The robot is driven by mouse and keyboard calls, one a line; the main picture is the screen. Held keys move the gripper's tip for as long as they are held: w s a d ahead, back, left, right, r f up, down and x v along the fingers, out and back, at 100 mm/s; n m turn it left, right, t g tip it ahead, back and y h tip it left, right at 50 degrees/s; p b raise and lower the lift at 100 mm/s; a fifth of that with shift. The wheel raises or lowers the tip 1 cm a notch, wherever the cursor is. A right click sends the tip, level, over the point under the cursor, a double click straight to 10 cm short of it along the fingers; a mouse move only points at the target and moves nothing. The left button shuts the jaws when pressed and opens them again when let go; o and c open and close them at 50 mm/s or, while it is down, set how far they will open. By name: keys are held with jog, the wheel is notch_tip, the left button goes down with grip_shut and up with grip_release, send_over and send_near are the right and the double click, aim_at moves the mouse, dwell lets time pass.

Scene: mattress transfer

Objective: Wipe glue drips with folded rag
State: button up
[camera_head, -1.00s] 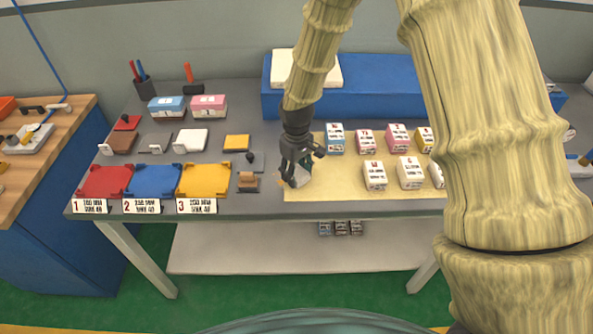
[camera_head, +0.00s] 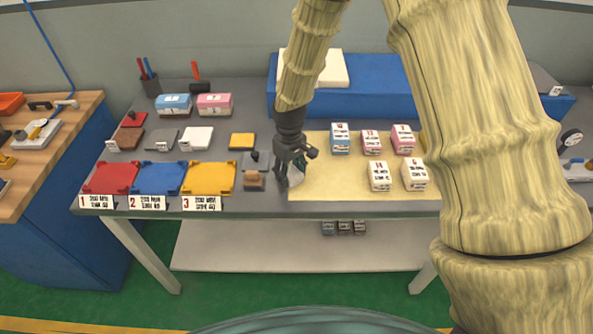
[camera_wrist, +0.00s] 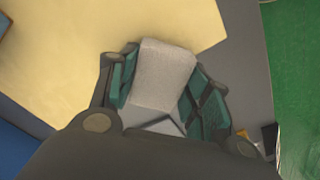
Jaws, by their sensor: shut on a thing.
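My gripper (camera_head: 289,179) is at the left edge of the pale yellow mat (camera_head: 325,185) on the grey table. It is shut on a light grey folded rag (camera_wrist: 163,77), which shows between the green finger pads in the wrist view. In the head view the rag (camera_head: 296,176) is a small pale patch, partly hidden by the fingers. I cannot tell whether the rag touches the mat. No glue drips can be made out in either view.
Numbered small boxes (camera_head: 380,176) stand on the mat to the right. Red (camera_head: 111,178), blue (camera_head: 158,178) and yellow (camera_head: 209,179) trays lie to the left. A brown block (camera_head: 254,180) is close left of my gripper. A blue raised block (camera_head: 375,85) is behind.

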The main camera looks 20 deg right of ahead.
aim_at(301, 172)
jog(key=shift+w+a+f, duration=0.1)
jog(key=shift+w+a, duration=0.2)
jog(key=shift+a, duration=0.7)
jog(key=shift+w+a+f, duration=0.1)
jog(key=shift+w+a, duration=0.15)
jog(key=shift+a, duration=0.7)
jog(key=shift+a+r+p, duration=0.15)
jog(key=shift+a+p, duration=0.05)
jog(key=shift+p, duration=0.35)
jog(key=shift+c, duration=0.2)
jog(key=shift+d, duration=0.25)
jog(key=shift+c, duration=0.9)
jog(key=shift+s+d+r+p, duration=0.1)
jog(key=shift+s+d+p, duration=0.15)
jog(key=shift+d, duration=0.3)
jog(key=shift+s+d+r+p, duration=0.1)
jog(key=shift+s+d+p, duration=0.1)
jog(key=shift+d, duration=0.35)
jog(key=shift+d+f, duration=0.15)
jog(key=shift+d, duration=0.45)
jog(key=shift+s+d+p, duration=0.2)
jog(key=shift+s+d, duration=0.1)
jog(key=shift+d, duration=0.55)
jog(key=shift+s+d+p, duration=0.15)
jog(key=shift+s+d, duration=0.15)
jog(key=shift+d, duration=0.55)
jog(key=shift+s, duration=0.1)
